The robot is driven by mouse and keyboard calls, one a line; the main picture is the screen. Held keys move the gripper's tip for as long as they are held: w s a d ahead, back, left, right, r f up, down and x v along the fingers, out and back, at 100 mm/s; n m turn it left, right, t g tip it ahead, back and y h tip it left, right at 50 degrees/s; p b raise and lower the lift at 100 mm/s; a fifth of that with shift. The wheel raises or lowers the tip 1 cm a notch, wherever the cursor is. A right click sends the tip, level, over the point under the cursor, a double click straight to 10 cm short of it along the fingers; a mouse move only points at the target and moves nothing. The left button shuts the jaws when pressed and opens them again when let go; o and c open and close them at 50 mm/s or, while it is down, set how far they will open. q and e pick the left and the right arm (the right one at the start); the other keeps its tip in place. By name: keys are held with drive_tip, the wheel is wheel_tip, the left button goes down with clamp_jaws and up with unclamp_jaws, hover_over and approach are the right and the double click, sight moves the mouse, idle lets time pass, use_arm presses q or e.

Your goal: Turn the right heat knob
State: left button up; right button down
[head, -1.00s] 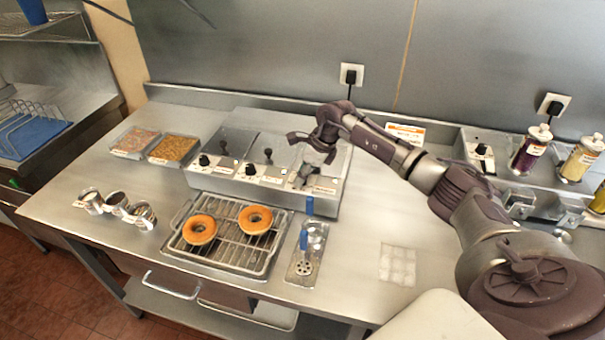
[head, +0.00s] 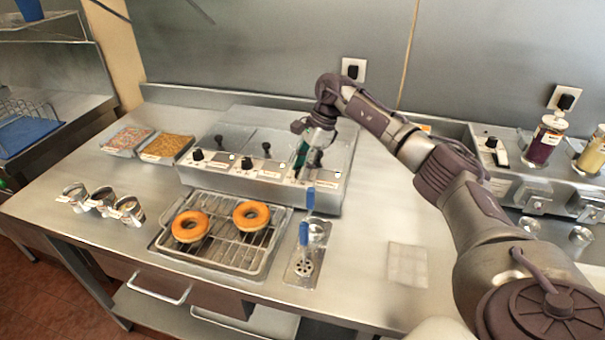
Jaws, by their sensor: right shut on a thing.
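The glaze warmer (head: 225,180) is a steel unit on the counter with a row of black heat knobs on its front. The left knob (head: 198,155) and the middle knob (head: 247,162) are in plain view. The right heat knob is hidden behind my right gripper (head: 299,172), which reaches down over the right end of the unit. The gripper is shut on the knob there; its fingertips are small and partly hidden. My left gripper is not in view.
A wire rack tray (head: 211,263) with two glazed donuts (head: 190,226) stands in front of the unit. Sprinkle trays (head: 167,147) and metal cups (head: 103,199) are at left.

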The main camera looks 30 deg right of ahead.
drive_tip(key=shift+n+b, duration=0.35)
drive_tip(key=shift+n, duration=0.35)
drive_tip(key=shift+g, duration=0.3)
drive_tip(key=c, duration=0.8)
unclamp_jaws()
drive_tip(key=shift+c, duration=0.2)
drive_tip(key=v, duration=1.2)
